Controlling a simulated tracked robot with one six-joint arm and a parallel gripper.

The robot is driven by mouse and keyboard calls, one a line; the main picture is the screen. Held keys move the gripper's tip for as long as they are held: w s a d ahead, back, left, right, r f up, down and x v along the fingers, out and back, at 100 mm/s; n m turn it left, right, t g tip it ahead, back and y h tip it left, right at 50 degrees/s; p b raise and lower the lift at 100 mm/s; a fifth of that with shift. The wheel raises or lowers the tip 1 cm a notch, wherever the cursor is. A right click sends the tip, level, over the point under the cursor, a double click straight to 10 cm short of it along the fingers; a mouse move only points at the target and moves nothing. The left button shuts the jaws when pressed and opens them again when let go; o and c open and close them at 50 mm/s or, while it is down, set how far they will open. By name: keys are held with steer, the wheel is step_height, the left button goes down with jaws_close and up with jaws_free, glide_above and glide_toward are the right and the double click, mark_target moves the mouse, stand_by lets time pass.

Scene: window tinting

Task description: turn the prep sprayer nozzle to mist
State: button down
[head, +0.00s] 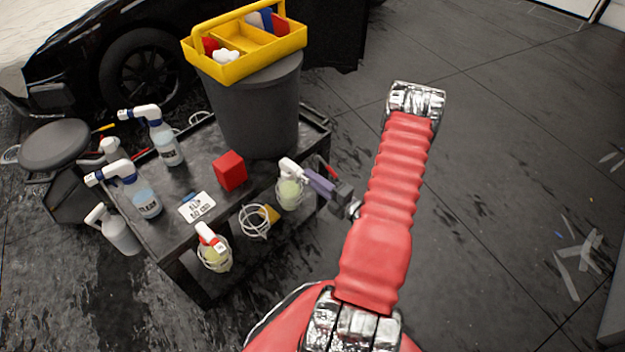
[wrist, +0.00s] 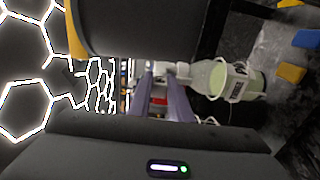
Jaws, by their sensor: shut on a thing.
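A sprayer with pale yellow-green liquid (head: 289,194) hangs in a wire ring holder at the cart's right side, its white head (head: 290,167) toward my gripper. My gripper (head: 312,178) reaches in from the right, its purple-grey fingers shut at the front of that head, on the nozzle. In the wrist view the bottle (wrist: 240,80) lies sideways right of the fingers (wrist: 165,82), with white and red parts between them. The fingers hide much of the nozzle, and its setting cannot be read.
A second sprayer with a white and red head (head: 211,238) sits in another ring, beside an empty ring (head: 254,220). The dark cart (head: 185,235) carries blue-headed bottles (head: 146,200), a red block (head: 229,170) and a grey bin (head: 255,115) under a yellow caddy (head: 235,68).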

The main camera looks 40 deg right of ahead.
steer(key=shift+f, duration=0.15)
steer(key=c, duration=1.6)
jaws_free()
steer(key=s, duration=1.3)
steer(key=shift+s+d, duration=0.15)
steer(key=shift+s, duration=0.25)
